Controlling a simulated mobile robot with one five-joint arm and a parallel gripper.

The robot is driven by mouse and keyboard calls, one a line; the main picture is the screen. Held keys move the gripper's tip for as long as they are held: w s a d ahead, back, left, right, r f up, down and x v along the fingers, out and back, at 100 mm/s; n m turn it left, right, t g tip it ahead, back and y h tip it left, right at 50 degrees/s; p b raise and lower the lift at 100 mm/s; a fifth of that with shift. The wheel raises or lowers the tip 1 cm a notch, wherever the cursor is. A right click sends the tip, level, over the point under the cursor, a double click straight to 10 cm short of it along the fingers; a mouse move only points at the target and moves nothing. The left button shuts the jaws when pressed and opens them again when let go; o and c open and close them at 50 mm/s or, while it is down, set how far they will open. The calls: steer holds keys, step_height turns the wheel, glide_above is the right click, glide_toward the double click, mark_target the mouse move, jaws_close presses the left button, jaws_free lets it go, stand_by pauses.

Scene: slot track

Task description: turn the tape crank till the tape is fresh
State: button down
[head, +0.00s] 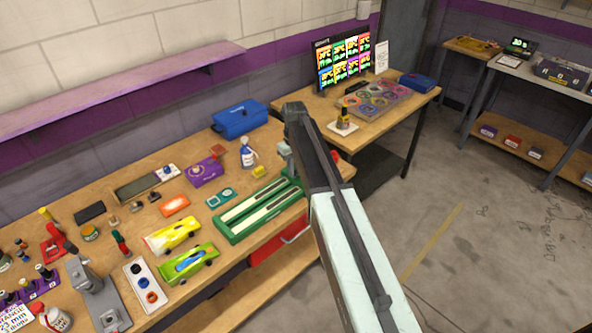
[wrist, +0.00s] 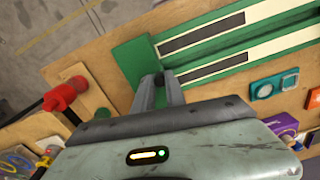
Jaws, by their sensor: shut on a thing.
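The green tape board (head: 236,230) lies on the bench with two long cream strips; it also shows in the wrist view (wrist: 130,66), where each strip carries a long dark grey stretch. My gripper (wrist: 158,82) is at the green board's end, its two fingers nearly together. It is shut on a small part there, which I take to be the tape crank; the fingers hide most of it. In the head view my gripper (head: 286,152) is partly hidden behind my arm.
A red knob on a dark rod (wrist: 65,95) stands near the bench end. A blue case (head: 240,118), a white bottle (head: 249,155) and a purple box (head: 205,172) sit behind the board. Yellow (head: 172,236) and green (head: 188,264) toy cars lie to its left.

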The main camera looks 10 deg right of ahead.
steer(key=m, duration=0.3)
steer(key=shift+w+a+m, duration=0.25)
steer(key=shift+w+m, duration=0.15)
steer(key=m, duration=0.1)
steer(key=w+m, duration=0.1)
steer(key=m, duration=0.1)
steer(key=shift+a+m, duration=0.1)
steer(key=shift+m, duration=0.2)
steer(key=m, duration=0.3)
steer(key=shift+w+m, duration=0.3)
steer(key=shift+w, duration=0.1)
steer(key=shift+w+d+m, duration=0.1)
steer(key=shift+w+m, duration=0.1)
steer(key=shift+m, duration=0.7)
steer(key=shift+w+d+m, duration=0.1)
steer(key=shift+w+m, duration=0.05)
steer(key=shift+m, duration=0.75)
steer(key=c, duration=1.4)
jaws_free()
steer(key=shift+o, duration=0.2)
steer(key=shift+r, duration=0.1)
